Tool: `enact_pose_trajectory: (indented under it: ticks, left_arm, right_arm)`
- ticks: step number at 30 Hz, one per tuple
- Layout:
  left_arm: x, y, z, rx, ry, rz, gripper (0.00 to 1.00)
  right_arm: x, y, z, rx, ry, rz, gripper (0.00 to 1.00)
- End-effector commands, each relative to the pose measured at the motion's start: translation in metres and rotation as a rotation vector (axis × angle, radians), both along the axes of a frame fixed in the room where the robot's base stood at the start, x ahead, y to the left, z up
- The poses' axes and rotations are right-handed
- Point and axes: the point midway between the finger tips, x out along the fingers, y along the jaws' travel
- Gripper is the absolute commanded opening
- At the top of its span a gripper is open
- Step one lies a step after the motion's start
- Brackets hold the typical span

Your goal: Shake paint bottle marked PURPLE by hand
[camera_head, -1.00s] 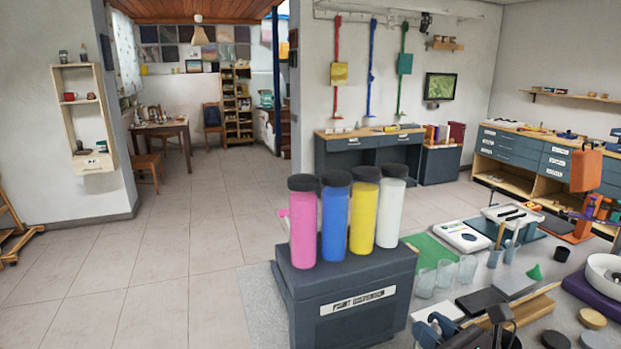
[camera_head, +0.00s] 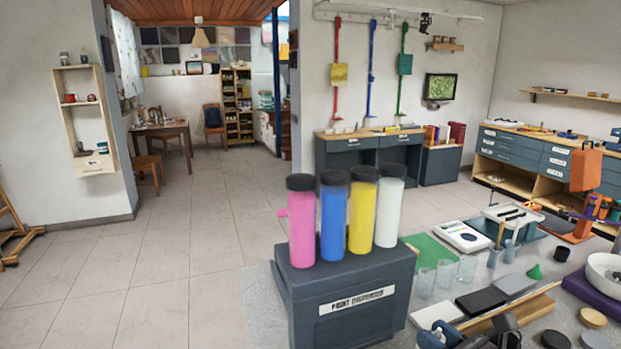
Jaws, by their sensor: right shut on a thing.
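My right gripper (camera_head: 468,339) shows only in part at the bottom edge, right of the dispenser box, as dark grey and bluish parts. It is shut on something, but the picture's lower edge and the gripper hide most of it. I cannot make out its shape or colour. No label reading PURPLE can be read anywhere in view. My left gripper is not in view.
A dark paint dispenser box (camera_head: 307,306) carries pink, blue, yellow and white cylinders with black lids. Right of it are clear cups (camera_head: 445,272), a green mat (camera_head: 428,251), dark blocks, a white scale and an orange stand (camera_head: 585,170). The tiled floor on the left is open.

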Motion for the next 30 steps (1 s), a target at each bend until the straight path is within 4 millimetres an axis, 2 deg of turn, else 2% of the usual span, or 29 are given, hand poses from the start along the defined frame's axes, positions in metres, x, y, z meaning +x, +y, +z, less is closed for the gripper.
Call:
enact_pose_trajectory:
  ticks: [1, 3, 5, 9, 11, 13, 15, 17, 18, 19, 21, 22, 24, 25, 26, 28, 30]
  left_arm:
    - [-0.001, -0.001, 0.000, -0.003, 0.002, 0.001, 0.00]
    - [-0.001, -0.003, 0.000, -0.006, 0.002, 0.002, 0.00]
    - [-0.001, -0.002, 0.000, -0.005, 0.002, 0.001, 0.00]
    - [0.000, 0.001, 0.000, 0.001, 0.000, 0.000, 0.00]
    - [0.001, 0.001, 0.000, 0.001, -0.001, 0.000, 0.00]
    - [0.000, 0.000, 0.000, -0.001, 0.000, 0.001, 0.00]
    - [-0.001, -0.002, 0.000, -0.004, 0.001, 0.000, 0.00]
    - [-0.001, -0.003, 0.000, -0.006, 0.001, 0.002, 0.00]
    - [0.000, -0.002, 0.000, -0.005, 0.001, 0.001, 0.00]
    - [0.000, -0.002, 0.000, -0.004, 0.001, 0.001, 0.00]
    - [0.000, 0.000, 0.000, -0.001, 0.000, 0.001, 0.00]
    - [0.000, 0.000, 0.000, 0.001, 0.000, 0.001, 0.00]
    - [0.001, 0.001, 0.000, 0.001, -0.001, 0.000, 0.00]
    - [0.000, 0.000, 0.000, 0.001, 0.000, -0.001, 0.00]
    - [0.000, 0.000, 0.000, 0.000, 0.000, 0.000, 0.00]
    - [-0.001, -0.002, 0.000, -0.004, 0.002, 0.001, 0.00]
    - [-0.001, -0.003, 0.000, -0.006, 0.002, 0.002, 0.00]
  right_arm:
    - [0.001, 0.002, 0.038, 0.006, -0.031, -0.001, 0.00]
    - [0.001, 0.002, 0.067, 0.006, -0.025, 0.000, 0.00]
    - [0.000, 0.001, 0.069, 0.004, -0.013, -0.001, 0.00]
    - [-0.001, 0.000, 0.002, -0.001, 0.008, 0.000, 0.00]
    - [0.000, 0.001, -0.007, 0.002, -0.004, 0.000, 0.00]
    - [0.001, 0.002, 0.014, 0.006, -0.023, 0.000, 0.00]
    - [0.001, 0.002, 0.053, 0.006, -0.030, -0.001, 0.00]
    - [0.001, 0.001, 0.069, 0.004, -0.022, 0.000, 0.00]
    - [0.000, 0.001, 0.069, 0.004, -0.013, -0.001, 0.00]
    - [0.000, 0.000, 0.060, 0.002, -0.004, -0.001, 0.00]
    - [-0.001, 0.000, 0.019, 0.001, 0.009, 0.000, 0.00]
    - [-0.001, 0.000, 0.005, 0.000, 0.008, -0.001, 0.00]
    - [0.000, 0.001, -0.007, 0.002, -0.004, 0.000, 0.00]
    - [0.001, 0.001, -0.004, 0.004, -0.011, 0.000, 0.00]
    - [0.001, 0.002, 0.008, 0.005, -0.020, 0.001, 0.00]
    - [0.001, 0.002, 0.048, 0.006, -0.031, -0.001, 0.00]
    - [0.001, 0.001, 0.069, 0.004, -0.022, 0.000, 0.00]
